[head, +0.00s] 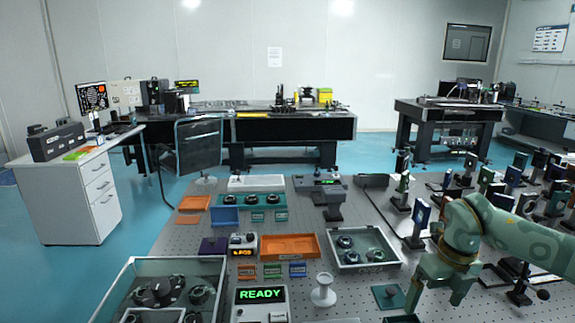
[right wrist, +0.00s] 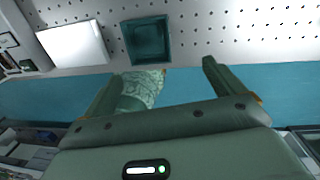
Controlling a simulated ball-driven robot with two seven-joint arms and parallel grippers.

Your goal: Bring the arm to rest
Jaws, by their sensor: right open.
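My right arm comes in from the right in the head view, green with a patterned surface. My right gripper (head: 436,298) hangs over the front right of the perforated optical table (head: 362,278), pointing down. In the right wrist view its two fingers (right wrist: 160,82) are apart. Nothing is held between them. A pale patterned part shows beyond the fingers there; I cannot tell what it is. My left gripper is not in view.
A small teal square piece (head: 388,296) lies left of the gripper. A glass-walled tray (head: 398,262) with dark round parts is behind it. Several optic mounts (head: 421,215) crowd the table's right side. A READY display (head: 261,296) stands front left. The wrist view shows a teal tray (right wrist: 147,40).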

